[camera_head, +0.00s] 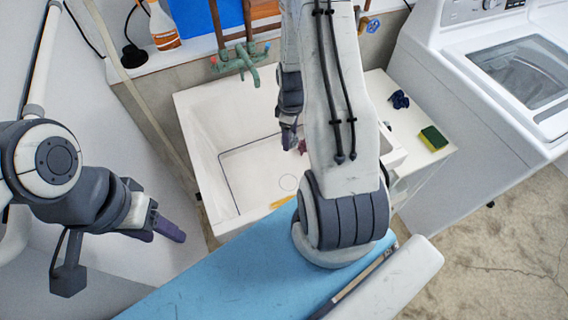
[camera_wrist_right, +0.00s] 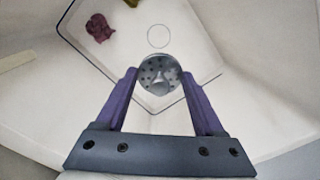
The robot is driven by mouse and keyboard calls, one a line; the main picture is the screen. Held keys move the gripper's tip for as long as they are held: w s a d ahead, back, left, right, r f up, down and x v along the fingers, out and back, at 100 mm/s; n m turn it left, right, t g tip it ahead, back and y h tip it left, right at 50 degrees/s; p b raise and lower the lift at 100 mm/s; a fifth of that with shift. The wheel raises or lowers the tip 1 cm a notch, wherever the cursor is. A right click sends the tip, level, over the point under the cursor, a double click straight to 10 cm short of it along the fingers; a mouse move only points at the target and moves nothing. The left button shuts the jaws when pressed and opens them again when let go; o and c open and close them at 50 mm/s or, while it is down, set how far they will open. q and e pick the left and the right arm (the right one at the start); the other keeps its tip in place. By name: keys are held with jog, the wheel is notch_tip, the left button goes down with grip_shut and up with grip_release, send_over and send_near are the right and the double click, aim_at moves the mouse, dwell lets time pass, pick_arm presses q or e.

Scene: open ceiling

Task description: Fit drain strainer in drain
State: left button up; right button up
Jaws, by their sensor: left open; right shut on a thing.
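The drain strainer (camera_wrist_right: 161,76) is a round grey metal disc with small dark holes. It sits between the purple fingertips of my right gripper (camera_wrist_right: 158,84), which is shut on it. The drain (camera_wrist_right: 158,36) shows as a thin circle on the sink floor, just beyond the strainer in the right wrist view; the two appear apart. In the head view the drain (camera_head: 288,182) lies near the front of the white sink (camera_head: 205,165), and my right gripper (camera_head: 289,138) hangs over the basin. I cannot make out the strainer there. My left gripper (camera_head: 166,229) is open and empty, left of the sink.
A crumpled reddish cloth (camera_wrist_right: 98,28) lies on the sink floor. A green faucet (camera_head: 238,60) is at the sink's back. A yellow-green sponge (camera_head: 433,138) and a dark blue item (camera_head: 399,99) rest on the right ledge. A washing machine (camera_head: 480,100) stands at right.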

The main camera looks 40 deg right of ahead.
jog(key=f+b, duration=0.7)
jog(key=f, duration=0.1)
jog(key=f+b, duration=1.6)
jog(key=shift+w+d+f, duration=0.1)
jog(key=shift+w+f, duration=0.15)
jog(key=shift+f, duration=0.1)
jog(key=shift+f+b, duration=0.9)
jog(key=shift+f, duration=0.35)
jog(key=shift+r, duration=0.1)
jog(key=shift+f, duration=0.45)
jog(key=o, duration=1.3)
jog(key=shift+r, duration=0.1)
